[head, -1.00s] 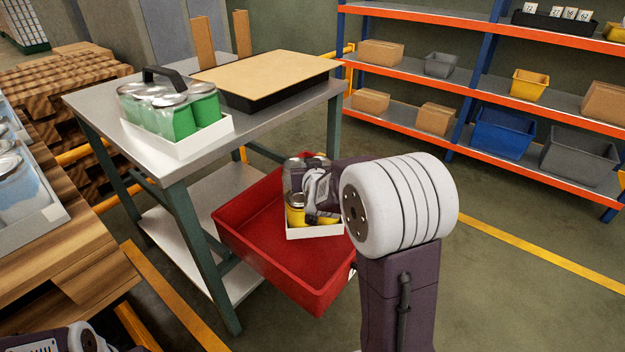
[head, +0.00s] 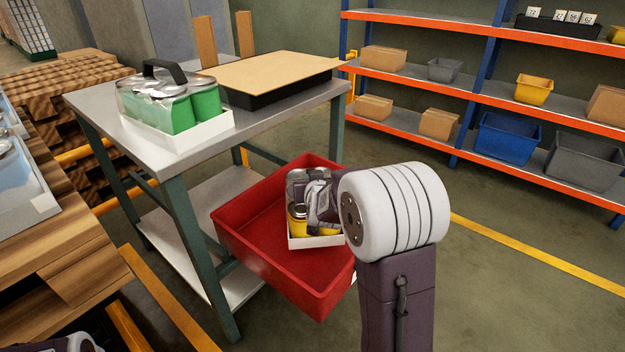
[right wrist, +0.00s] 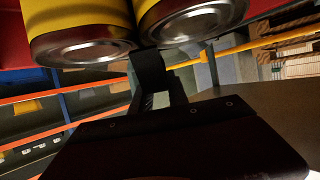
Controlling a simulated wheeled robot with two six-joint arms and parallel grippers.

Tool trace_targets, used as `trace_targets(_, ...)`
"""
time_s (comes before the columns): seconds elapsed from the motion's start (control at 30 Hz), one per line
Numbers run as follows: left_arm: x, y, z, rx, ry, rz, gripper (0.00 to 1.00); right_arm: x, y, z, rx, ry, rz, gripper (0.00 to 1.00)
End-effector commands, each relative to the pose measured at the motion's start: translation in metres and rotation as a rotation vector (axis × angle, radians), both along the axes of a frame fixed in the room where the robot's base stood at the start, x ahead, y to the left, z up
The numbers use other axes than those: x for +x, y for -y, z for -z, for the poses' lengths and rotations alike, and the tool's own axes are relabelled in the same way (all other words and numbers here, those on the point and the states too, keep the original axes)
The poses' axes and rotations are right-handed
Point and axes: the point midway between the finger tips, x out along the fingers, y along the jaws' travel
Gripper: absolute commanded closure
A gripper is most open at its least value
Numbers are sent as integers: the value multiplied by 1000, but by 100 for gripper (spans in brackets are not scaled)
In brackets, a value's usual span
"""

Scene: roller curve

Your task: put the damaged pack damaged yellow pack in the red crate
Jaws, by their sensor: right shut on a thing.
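The damaged yellow pack (head: 298,220), yellow cans with silver lids in a white tray, is inside the outline of the red crate (head: 255,250), toward its right side. I cannot tell whether its tray touches the crate floor. My right gripper (head: 318,200) is shut on the pack from above, partly hidden by my wrist. In the right wrist view, two yellow can ends (right wrist: 85,48) fill the top, close to the dark gripper (right wrist: 150,75). My left gripper is out of view; only a bit of its arm shows at the lower left.
A steel table (head: 105,110) beside the crate bears a green can pack (head: 178,110) with a black handle and a cardboard-covered black tray (head: 265,98). A wooden surface (head: 50,235) is at left. Shelving (head: 420,85) stands behind; floor at right is clear.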

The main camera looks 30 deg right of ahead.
Motion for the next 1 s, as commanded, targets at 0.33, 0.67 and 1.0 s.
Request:
trace_targets(0.33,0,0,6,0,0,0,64,1,0,5,-3,7,0,100)
trace_targets(0.67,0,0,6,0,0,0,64,0,0,8,0,0,0,58)
trace_targets(1.0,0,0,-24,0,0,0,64,-26,-11,-23,0,-1,-1,58)
